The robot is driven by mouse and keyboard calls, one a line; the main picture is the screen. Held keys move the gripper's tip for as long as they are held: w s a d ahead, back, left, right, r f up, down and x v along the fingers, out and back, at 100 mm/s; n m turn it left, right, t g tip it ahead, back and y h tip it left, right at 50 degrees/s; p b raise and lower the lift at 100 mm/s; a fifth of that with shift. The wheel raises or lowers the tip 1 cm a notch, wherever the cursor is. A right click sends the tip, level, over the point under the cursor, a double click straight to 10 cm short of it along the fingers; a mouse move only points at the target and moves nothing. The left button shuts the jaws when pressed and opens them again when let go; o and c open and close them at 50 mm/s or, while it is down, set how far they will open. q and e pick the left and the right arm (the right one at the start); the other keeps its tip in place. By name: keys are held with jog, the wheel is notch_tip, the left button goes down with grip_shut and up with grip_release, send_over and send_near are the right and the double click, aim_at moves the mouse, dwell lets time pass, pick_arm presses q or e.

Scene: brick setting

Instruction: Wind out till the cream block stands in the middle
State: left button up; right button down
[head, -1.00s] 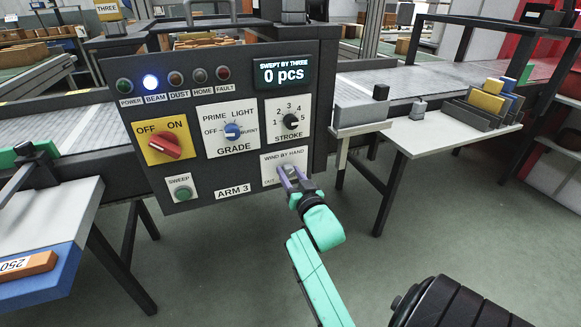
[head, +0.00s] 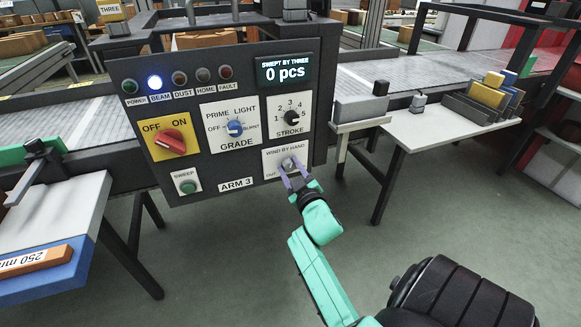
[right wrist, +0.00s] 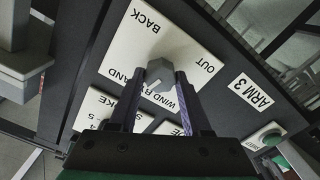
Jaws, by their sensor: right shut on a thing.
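The WIND BY HAND knob (head: 289,163) is a grey crank knob on a white plate at the lower right of the dark ARM 3 panel. My right gripper (head: 295,172) is shut on this knob, its two purple fingers on either side. The right wrist view shows the grey knob (right wrist: 160,75) between the fingers (right wrist: 166,98), with BACK and OUT lettered on its plate. I cannot pick out the cream block with certainty in either view. My left gripper is not in view.
The panel (head: 215,185) carries a red ON switch (head: 170,142), GRADE and STROKE dials and a green SWEEP button (head: 187,186). The BEAM light is lit and the display (head: 284,70) reads 0 pcs. A white table (head: 440,125) with blocks stands at the right.

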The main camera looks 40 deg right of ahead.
jog(key=shift+r, duration=0.1)
dwell(0.3)
jog(key=shift+c, duration=1.8)
grip_release()
